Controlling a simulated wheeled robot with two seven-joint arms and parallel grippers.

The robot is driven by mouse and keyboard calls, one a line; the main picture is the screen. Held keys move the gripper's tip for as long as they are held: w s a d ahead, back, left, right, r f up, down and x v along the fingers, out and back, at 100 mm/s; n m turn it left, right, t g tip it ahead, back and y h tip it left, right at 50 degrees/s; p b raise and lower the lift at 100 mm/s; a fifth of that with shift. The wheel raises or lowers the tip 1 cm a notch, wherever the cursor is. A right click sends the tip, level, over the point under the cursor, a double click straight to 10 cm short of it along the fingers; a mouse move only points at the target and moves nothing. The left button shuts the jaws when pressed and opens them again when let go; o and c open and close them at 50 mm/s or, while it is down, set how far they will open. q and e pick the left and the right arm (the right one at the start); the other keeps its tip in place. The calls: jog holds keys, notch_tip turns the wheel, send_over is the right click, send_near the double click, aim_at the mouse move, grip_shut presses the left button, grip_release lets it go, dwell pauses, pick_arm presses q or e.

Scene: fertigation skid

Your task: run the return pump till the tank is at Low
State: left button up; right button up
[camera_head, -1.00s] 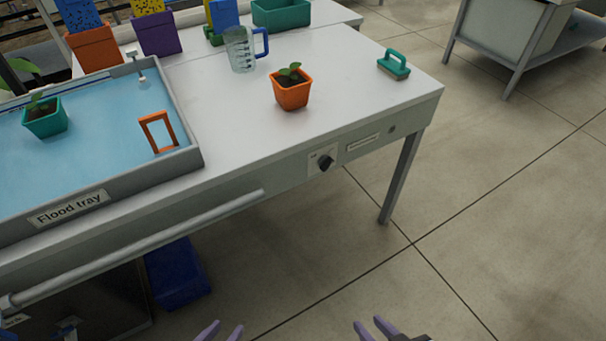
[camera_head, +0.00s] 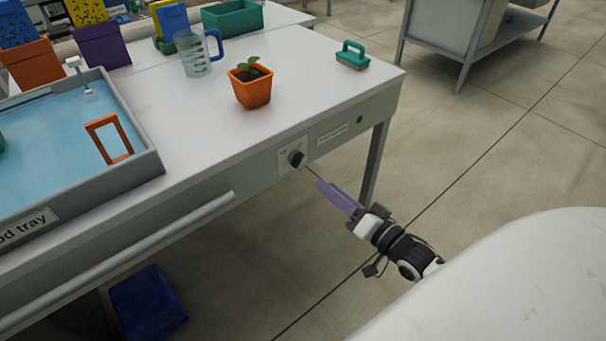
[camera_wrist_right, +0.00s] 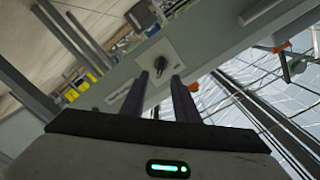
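A black rotary knob (camera_head: 296,158) sits on a pale plate on the bench's front panel; the plate's print is too small to read. It also shows in the right wrist view (camera_wrist_right: 158,65), beyond and between my fingertips. My right gripper (camera_head: 322,186) is just below and right of the knob in the head view, its purple fingers pointing at it. In the right wrist view its two fingers (camera_wrist_right: 160,77) are apart with nothing between them. The flood tray (camera_head: 140,172) holds blue water on the bench's left. The tank and its level are not clearly visible. My left gripper is out of view.
An orange pot with a seedling (camera_head: 252,90), a clear jug with a blue handle (camera_head: 195,55) and a green-handled brush (camera_head: 352,57) stand on the bench (camera_head: 310,85). A rail (camera_head: 150,262) runs along the bench front. A blue bin (camera_head: 148,303) is below.

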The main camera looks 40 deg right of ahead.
aim_at(300, 162)
jog(key=w, duration=0.3)
jog(key=w+b, duration=0.1)
jog(key=w, duration=0.6)
jog(key=shift+w+a+r, duration=0.15)
jog(key=shift+a+r, duration=0.05)
jog(key=shift+a, duration=0.1)
grip_shut()
